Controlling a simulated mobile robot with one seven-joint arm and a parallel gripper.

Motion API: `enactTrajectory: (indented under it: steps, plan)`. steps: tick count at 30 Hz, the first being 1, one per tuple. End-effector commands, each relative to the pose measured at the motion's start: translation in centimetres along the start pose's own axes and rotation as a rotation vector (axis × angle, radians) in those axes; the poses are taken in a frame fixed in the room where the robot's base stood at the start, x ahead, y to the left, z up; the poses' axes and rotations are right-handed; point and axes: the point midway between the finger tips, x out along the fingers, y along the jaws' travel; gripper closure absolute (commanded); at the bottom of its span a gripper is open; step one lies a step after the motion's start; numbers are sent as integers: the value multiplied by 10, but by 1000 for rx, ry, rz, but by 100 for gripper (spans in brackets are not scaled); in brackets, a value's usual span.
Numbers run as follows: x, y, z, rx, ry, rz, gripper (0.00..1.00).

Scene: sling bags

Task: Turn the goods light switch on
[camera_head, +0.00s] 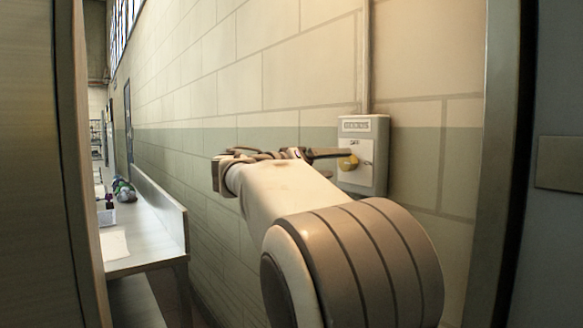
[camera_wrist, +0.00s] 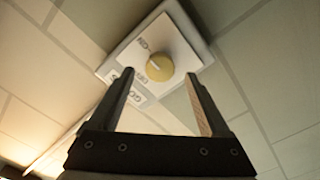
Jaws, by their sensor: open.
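The goods light switch (camera_head: 362,155) is a pale box on the block wall with a white face plate and a round yellow knob (camera_head: 347,162). In the wrist view the switch plate (camera_wrist: 185,52) looks tilted, with the knob (camera_wrist: 160,68) near its middle and ON and OFF lettering beside it. A small mark shows on the knob, but I cannot tell for sure which label it points to. My gripper (camera_wrist: 159,76) is open and empty. Its fingertips appear on either side of the knob in the wrist view; I cannot tell whether they reach around it. My arm hides part of the wall.
A conduit (camera_head: 366,60) runs up the wall from the box. A long bench (camera_head: 150,240) with small items and a white bin (camera_head: 106,213) stands along the wall at left. Dark upright frames (camera_head: 500,150) edge the view on both sides.

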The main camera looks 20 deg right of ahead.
Motion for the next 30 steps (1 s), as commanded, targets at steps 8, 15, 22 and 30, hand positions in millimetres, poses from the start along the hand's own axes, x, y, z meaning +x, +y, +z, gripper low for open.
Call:
enactTrajectory:
  steps: [8, 15, 22, 30]
  plan:
    - [-72, 0, -2, -1, 3, -5, 19]
    - [-119, 0, -2, 1, 2, -4, 19]
    - [-138, 0, 0, 0, 0, -1, 19]
    - [-139, 0, 0, 0, 0, -1, 19]
